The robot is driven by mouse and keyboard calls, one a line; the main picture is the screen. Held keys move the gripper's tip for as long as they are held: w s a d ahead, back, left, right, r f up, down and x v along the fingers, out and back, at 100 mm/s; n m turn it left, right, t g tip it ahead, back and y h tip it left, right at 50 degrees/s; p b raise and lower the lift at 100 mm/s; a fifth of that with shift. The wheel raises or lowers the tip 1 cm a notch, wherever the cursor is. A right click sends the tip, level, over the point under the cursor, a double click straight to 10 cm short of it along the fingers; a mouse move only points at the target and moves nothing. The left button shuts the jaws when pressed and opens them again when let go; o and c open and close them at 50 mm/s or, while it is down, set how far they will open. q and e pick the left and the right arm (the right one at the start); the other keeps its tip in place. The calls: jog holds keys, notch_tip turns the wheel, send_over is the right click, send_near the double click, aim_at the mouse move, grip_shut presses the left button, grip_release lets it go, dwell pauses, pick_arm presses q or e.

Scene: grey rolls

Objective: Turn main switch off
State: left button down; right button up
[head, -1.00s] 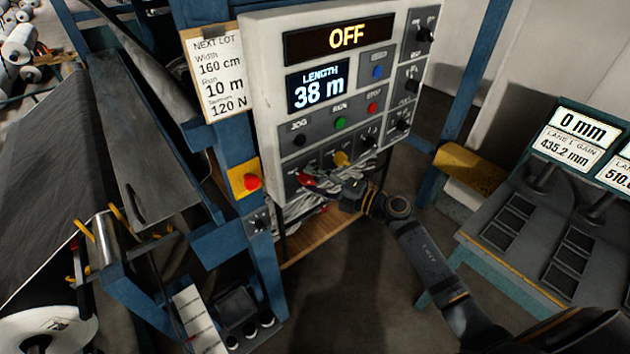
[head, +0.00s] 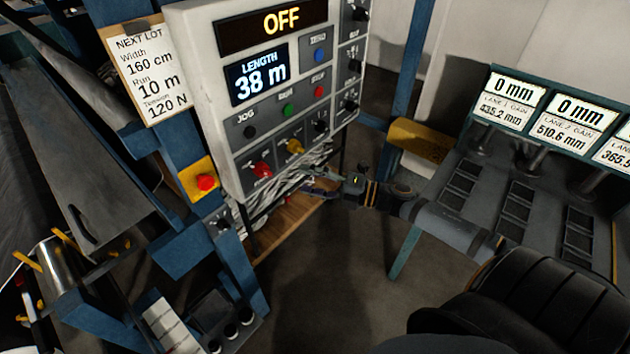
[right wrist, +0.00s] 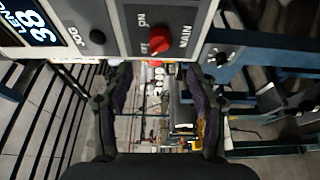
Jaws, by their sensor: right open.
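The main switch (head: 262,169) is a red knob at the lower left of the white control panel (head: 208,95). It also shows in the right wrist view (right wrist: 159,40), beside the labels MAIN and ON. The panel's top display (head: 281,20) reads OFF. My right gripper (head: 308,184) is open and empty, right of and a little below the red knob, apart from it. In the right wrist view its two fingers (right wrist: 160,88) are spread, with the knob beyond them near the top. My left gripper is not in view.
A yellow knob (head: 295,146) sits beside the red one. A red emergency button (head: 206,182) on a yellow plate is left of the panel. Cables (head: 285,185) lie behind my right gripper. A desk with lane displays (head: 506,98) stands at right; open floor lies below.

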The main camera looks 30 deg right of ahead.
jog(key=shift+s+d, duration=0.45)
jog(key=shift+d, duration=0.05)
jog(key=d+f+m+t+h+b, duration=0.1)
jog(key=d+f+m+h+b, duration=0.1)
jog(key=d+f+m+h, duration=0.45)
jog(key=d+f+m+t+h+b, duration=0.15)
jog(key=d+f+m, duration=0.4)
jog(key=f, duration=0.75)
jog(key=s+d+f+m+g+h+b, duration=0.1)
jog(key=s+d+f+m+g+h, duration=0.2)
jog(key=f, duration=0.7)
jog(key=s+d+f+m+g+h+b, duration=0.1)
jog(key=s+d+f+m+h, duration=0.3)
jog(key=f, duration=0.6)
jog(key=s+a+f+m+g+b, duration=0.1)
jog(key=s+a+f+m+g, duration=0.15)
jog(key=s+f, duration=0.55)
jog(key=s+a+f+m+g+b, duration=0.1)
jog(key=s+a+f+m+g, duration=0.15)
jog(key=s+f, duration=0.5)
jog(key=s+a+f+m+g+y, duration=0.1)
jog(key=s+a+f+g, duration=0.1)
jog(key=s+a+f, duration=0.3)
jog(key=s+a+f+m+g+y+b, duration=0.1)
jog(key=s+a+f+g, duration=0.2)
jog(key=s, duration=0.9)
jog(key=a+f, duration=0.2)
jog(key=a, duration=0.2)
jog(key=shift+a+f+m, duration=0.25)
jog(key=shift+f+m, duration=0.05)
